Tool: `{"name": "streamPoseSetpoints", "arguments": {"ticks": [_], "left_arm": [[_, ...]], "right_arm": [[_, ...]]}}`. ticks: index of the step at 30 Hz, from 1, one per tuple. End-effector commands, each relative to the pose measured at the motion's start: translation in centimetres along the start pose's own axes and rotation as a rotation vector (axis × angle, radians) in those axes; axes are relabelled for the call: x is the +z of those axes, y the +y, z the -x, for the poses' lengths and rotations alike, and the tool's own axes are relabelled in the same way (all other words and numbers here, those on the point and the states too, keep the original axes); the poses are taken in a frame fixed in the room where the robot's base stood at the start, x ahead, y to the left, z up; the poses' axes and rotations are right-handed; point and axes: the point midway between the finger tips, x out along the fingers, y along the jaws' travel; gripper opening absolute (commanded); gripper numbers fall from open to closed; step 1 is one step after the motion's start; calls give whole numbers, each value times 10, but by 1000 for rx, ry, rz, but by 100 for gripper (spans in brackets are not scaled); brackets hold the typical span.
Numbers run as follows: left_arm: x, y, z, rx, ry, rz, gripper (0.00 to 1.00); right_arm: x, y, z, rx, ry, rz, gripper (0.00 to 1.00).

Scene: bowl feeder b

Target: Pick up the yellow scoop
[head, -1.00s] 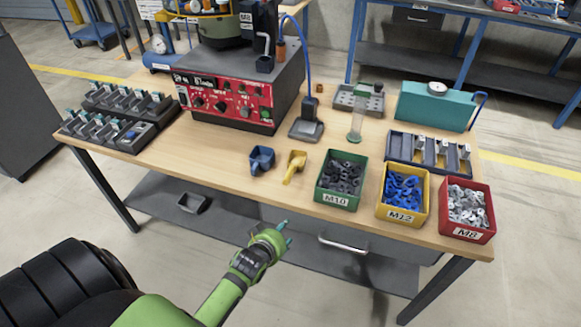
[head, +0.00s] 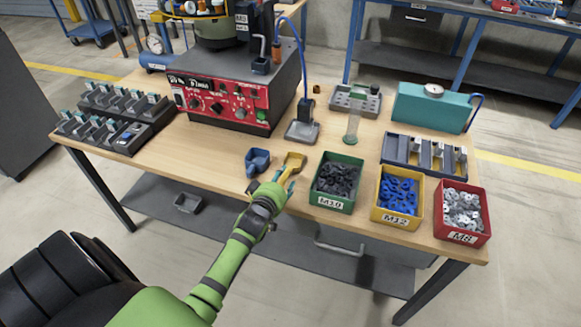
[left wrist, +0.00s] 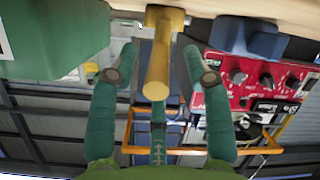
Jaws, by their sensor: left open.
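The yellow scoop (head: 294,161) lies on the workbench near its front edge, between the blue scoop (head: 257,161) and the green M10 bin (head: 335,199). My left gripper (head: 283,180) is open at the near end of the yellow scoop. In the left wrist view the scoop's round yellow handle (left wrist: 157,70) shows between the two spread teal fingers of the left gripper (left wrist: 158,62), with a gap on each side. The front of the scoop is partly out of that view. My right gripper is not in view.
A yellow M12 bin (head: 398,217) and a red M8 bin (head: 462,236) stand right of the green bin. The red-fronted feeder control box (head: 218,101) stands behind. A grey stand (head: 302,130) sits behind the scoops. The bench's front left is clear.

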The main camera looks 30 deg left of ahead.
Motion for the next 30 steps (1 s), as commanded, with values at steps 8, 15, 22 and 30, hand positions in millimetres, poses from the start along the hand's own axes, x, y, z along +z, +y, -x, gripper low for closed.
{"name": "streamPoseSetpoints", "arguments": {"ticks": [8,15,22,30], "left_arm": [[0,-1,-30,0,0,0,49],[0,-2,-32,0,0,-1,49],[0,-2,-32,0,-1,0,0],[0,-1,-32,0,-1,0,0]], "right_arm": [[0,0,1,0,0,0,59],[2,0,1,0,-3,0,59],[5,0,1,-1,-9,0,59],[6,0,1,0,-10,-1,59]]}}
